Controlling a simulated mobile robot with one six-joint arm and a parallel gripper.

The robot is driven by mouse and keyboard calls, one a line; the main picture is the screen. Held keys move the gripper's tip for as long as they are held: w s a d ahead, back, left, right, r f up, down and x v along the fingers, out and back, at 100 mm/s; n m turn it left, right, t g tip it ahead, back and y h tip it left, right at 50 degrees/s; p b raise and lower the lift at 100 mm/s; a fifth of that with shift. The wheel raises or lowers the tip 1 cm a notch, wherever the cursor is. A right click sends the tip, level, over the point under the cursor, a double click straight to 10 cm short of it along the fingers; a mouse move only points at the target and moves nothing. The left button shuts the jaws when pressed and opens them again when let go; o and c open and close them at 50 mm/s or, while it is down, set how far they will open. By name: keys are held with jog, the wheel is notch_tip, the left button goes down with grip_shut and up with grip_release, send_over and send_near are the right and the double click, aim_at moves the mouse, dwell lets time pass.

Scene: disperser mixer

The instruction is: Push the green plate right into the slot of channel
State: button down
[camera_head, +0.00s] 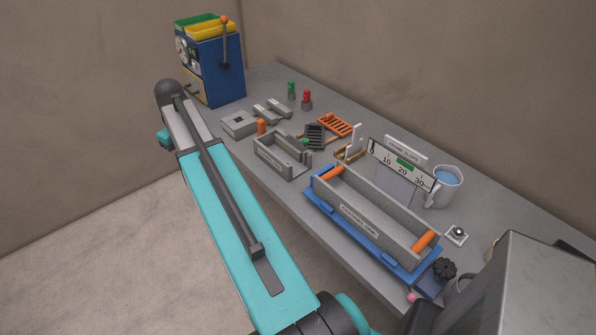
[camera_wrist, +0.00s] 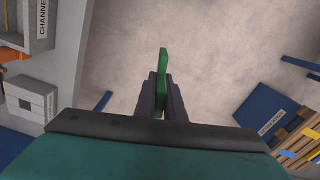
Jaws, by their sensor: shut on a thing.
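My gripper (camera_wrist: 162,82) is shut on the green plate (camera_wrist: 163,58) in the wrist view. The plate stands edge-on between the dark fingers, its far end past the tips, over bare floor. The grey channel (camera_wrist: 40,25), with its "CHANNEL" label, is at the upper left of that view, apart from the plate. In the head view a grey open-topped holder that looks like the channel (camera_head: 272,162) is at the table's front edge. My gripper and the held plate cannot be made out there. The slot's inside is not clear in either view.
A grey block with a square recess (camera_wrist: 32,103) sits beside the channel; it also shows in the head view (camera_head: 238,123). A long grey trough on a blue base (camera_head: 322,210) stands right of the channel. A blue machine (camera_head: 215,70) is at the table's far end.

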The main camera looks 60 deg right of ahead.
jog(key=s+d+m+p, duration=0.2)
jog(key=s+d+m, duration=0.1)
jog(key=s+d, duration=0.8)
jog(key=s+d+m+p, duration=0.1)
jog(key=s+d+m, duration=0.3)
jog(key=s+d, duration=0.6)
jog(key=d, duration=0.8)
jog(key=shift+s+r+p, duration=0.35)
jog(key=shift+s, duration=0.05)
jog(key=shift+a+f, duration=0.1)
jog(key=b, duration=0.3)
send_over(298, 172)
jog(key=shift+f, duration=2.4)
jog(key=shift+f+b, duration=1.45)
jog(key=shift+f, duration=1.05)
jog(key=shift+f, duration=0.1)
